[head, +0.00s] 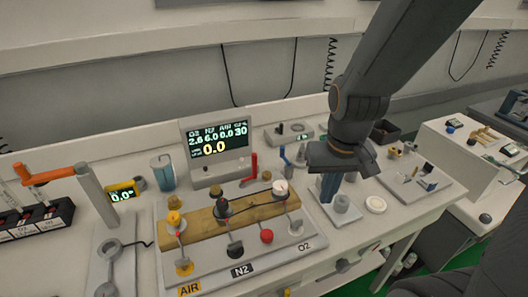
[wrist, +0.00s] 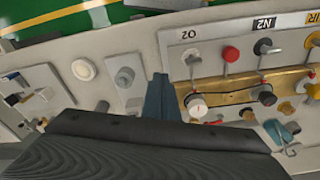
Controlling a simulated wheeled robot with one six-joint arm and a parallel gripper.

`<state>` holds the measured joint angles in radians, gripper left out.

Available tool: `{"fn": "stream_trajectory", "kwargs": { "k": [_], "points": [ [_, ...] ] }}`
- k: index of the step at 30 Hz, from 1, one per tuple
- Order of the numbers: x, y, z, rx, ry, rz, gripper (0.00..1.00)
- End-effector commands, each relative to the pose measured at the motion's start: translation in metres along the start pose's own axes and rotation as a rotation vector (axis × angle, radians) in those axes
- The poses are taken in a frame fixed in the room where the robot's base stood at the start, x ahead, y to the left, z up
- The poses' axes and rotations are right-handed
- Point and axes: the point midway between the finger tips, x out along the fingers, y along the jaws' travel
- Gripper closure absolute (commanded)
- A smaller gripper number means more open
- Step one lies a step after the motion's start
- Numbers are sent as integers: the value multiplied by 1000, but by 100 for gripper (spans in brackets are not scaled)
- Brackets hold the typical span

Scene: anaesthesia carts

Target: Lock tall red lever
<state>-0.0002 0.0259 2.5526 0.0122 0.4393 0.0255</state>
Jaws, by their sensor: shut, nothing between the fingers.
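A tall red lever (head: 254,164) stands nearly upright behind the valve board, just right of the display, in the head view. My gripper (head: 328,188) is to the right of it and apart from it, pointing down over the right part of the bench. Its blue-grey fingers (wrist: 158,97) are shut and empty in the wrist view, beside the board's edge. I cannot pick out the tall lever surely in the wrist view; small red bits show near the white gauge knob (wrist: 197,105).
The valve board (head: 208,252) carries several knobs, including a red ball knob (head: 267,236), and a brass block. A display (head: 215,142) stands behind it. A blue lever (head: 286,156) is near the red one. A white round disc (head: 376,204) lies right of my gripper.

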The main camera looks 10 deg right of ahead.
Motion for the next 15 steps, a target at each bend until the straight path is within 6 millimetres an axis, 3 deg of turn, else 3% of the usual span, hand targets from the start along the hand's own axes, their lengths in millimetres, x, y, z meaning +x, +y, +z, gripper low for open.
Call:
{"fn": "stream_trajectory", "kwargs": {
  "k": [5, 15],
  "points": [
    [-6, -6, -26, 307, -14, -33, 100],
    [-44, -37, -108, 1349, -168, -174, 100]
  ]
}}
